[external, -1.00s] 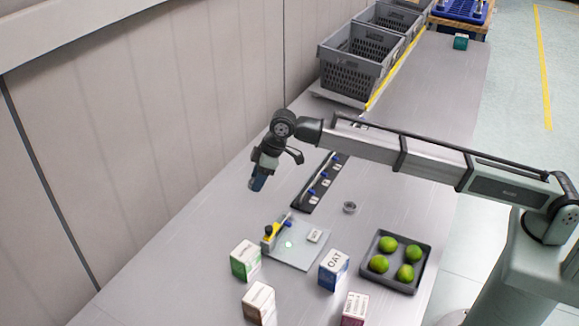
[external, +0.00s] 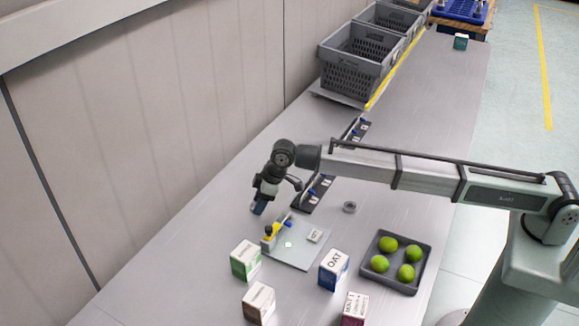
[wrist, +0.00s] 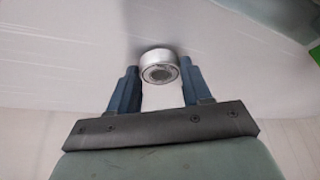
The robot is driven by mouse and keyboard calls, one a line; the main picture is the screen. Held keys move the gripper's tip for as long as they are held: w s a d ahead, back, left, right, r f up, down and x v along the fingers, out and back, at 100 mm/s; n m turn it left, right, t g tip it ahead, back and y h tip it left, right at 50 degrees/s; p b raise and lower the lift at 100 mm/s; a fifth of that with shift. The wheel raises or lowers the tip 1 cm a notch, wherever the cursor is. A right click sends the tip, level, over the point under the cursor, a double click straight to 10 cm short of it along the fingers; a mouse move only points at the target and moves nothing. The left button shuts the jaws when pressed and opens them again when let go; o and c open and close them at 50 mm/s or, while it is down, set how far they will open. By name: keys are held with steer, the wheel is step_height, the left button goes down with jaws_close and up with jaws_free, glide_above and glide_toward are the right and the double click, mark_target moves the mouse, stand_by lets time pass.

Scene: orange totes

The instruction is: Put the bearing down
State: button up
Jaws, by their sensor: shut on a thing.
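My gripper (external: 258,208) is over the left part of the table, up and left of the pale plate in the external view. In the wrist view my gripper (wrist: 158,78) has its two blue fingers closed on the bearing (wrist: 158,62), a short silver ring with a dark inner face. The bearing sits between the fingertips. In the external view the held bearing is too small or hidden to make out. A separate grey ring (external: 349,207) lies on the table to the right.
The pale plate (external: 305,258) carries a yellow-and-black fixture (external: 268,238) and a small white label. Cartons, including a green-white one (external: 245,261) and a blue-white one (external: 333,270), stand in front. A dark tray (external: 405,286) holds several green fruits. A dark rack (external: 303,208) lies behind.

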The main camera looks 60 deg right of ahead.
steer(key=shift+f, duration=0.25)
steer(key=o, duration=1.1)
steer(key=v, duration=1.2)
steer(key=shift+d+r, duration=0.1)
steer(key=shift+r, duration=0.05)
